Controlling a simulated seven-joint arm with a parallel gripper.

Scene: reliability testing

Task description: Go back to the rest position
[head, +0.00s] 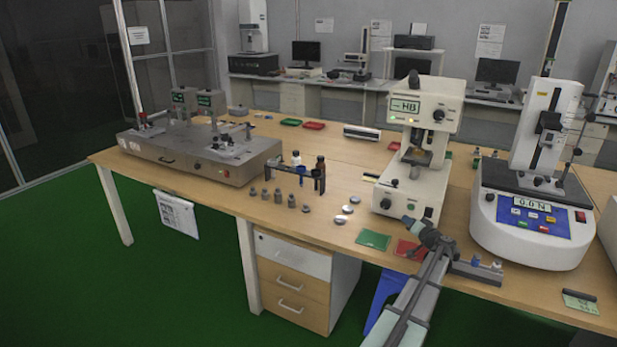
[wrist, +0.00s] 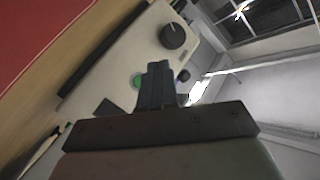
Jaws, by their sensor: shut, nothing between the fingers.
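My gripper (head: 408,221) is at the front edge of the table, in front of the white hardness tester (head: 412,195) with the "HB" display. In the wrist view my gripper (wrist: 158,66) has its dark fingers together, with nothing between them. Behind the fingers the tester's pale base (wrist: 125,55) shows, with a black knob and a green button. My arm reaches up from the bottom of the head view. The fingertips are small in the head view, and I cannot tell whether they touch anything.
A red mat (head: 410,250) lies beside my gripper, and a green mat (head: 374,240) lies left of it. Several metal weights (head: 278,196) and a small rack (head: 308,172) stand further left. A force tester (head: 530,215) stands close on the right. Floor is clear at front left.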

